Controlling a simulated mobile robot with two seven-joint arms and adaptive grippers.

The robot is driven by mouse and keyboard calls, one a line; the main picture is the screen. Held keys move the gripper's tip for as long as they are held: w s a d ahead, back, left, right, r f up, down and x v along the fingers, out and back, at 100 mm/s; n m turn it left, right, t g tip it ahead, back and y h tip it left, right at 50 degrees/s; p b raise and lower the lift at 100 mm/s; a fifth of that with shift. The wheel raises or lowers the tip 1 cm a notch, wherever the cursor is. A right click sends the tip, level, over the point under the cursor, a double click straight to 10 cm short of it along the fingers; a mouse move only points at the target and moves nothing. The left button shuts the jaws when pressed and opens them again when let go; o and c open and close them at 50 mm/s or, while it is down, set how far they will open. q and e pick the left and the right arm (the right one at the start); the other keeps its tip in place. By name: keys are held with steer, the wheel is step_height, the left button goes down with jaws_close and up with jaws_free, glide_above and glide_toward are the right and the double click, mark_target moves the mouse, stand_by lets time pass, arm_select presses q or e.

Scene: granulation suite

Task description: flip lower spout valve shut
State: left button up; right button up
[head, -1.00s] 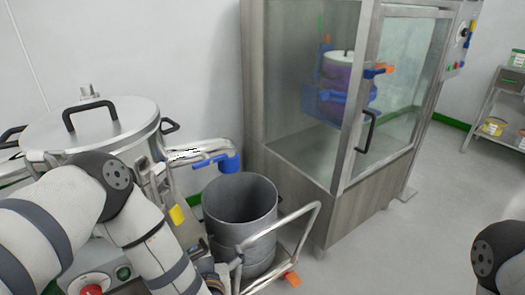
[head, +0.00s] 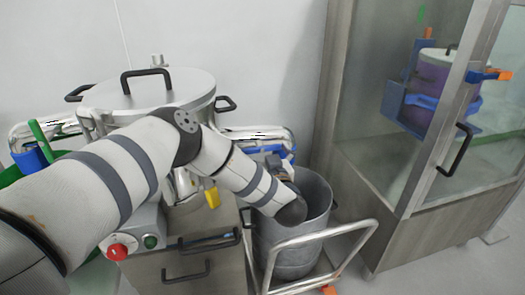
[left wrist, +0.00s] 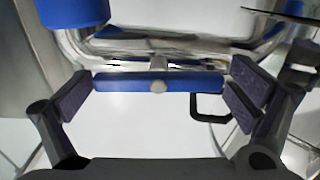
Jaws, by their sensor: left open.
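The steel vessel (head: 150,95) with a lidded top stands left of centre in the head view. Its spout pipe (head: 250,133) comes out at the right, with a blue valve handle (head: 262,151) beneath it, partly hidden by my arm. In the left wrist view the blue handle (left wrist: 120,83) lies crosswise below the shiny pipe (left wrist: 195,50), and a blue spout end (left wrist: 75,12) shows at top left. My left gripper (left wrist: 160,80) is open, its dark pads near either end of the handle; contact cannot be told. My right gripper is not in view.
A grey bin (head: 315,195) stands below the spout, behind a tubular cart rail (head: 320,245). A red button (head: 117,252) is on the vessel's base. A glass-doored cabinet (head: 365,200) stands at the right, with open floor in front of it.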

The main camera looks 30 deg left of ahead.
arm_select(q)
steer(key=shift+w+a, duration=0.1)
steer(key=shift+w, duration=0.05)
steer(key=c, duration=0.9)
